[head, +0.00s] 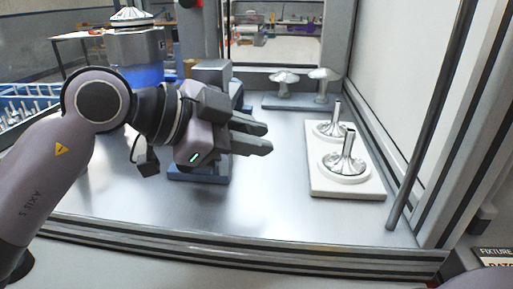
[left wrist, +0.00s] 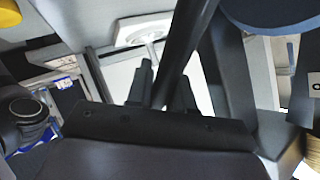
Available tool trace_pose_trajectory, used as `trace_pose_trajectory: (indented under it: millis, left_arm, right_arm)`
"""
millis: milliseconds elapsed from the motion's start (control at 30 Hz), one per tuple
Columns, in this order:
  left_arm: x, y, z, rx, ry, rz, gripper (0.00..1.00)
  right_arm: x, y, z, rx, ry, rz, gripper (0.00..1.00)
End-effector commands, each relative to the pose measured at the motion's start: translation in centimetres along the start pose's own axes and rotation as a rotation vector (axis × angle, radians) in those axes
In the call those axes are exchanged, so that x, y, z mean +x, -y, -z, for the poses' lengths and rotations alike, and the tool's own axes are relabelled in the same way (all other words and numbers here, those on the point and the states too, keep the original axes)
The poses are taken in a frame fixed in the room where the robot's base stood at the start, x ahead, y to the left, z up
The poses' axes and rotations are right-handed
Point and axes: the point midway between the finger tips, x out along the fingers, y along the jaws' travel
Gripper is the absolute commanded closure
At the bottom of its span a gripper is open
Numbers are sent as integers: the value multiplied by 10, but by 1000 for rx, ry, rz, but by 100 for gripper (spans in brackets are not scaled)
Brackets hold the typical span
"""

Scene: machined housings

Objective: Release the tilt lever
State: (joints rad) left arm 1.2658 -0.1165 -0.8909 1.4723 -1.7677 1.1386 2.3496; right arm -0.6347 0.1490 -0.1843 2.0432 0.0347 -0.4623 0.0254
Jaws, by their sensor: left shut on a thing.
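My left gripper (head: 264,137) reaches in from the left over the metal worktop, its two dark fingers pointing right. In the left wrist view its fingers (left wrist: 163,85) are close on either side of a dark bar, which looks like the tilt lever (left wrist: 186,45). The bar runs up and away from between them. In the head view the lever is hidden by the gripper. A grey block (head: 212,70) shows behind the gripper and a blue base (head: 198,174) below it; how they join the lever is hidden. My right gripper is not in view.
A white plate (head: 325,187) with two shiny flared metal parts (head: 345,162) lies to the right. A grey-blue plate (head: 298,103) with two mushroom-shaped parts stands at the back. A dark upright rod (head: 432,115) is at the right edge. The front worktop is clear.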

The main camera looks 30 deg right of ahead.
Motion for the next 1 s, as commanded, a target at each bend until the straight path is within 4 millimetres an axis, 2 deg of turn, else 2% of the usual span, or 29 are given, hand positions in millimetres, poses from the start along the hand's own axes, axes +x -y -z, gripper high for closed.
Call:
trace_pose_trajectory:
  millis: [167,467,500,533,1000]
  left_arm:
    - [-12,9,6,-73,-117,27,100]
    - [-13,9,7,-78,-129,31,100]
    - [-13,9,7,-78,-129,31,69]
    - [-13,9,7,-78,-129,31,59]
    - [-13,10,6,-78,-126,34,58]
  right_arm:
    - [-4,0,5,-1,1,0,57]
    - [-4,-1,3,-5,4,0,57]
    - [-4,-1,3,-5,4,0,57]
    - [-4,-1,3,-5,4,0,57]
    - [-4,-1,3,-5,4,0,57]
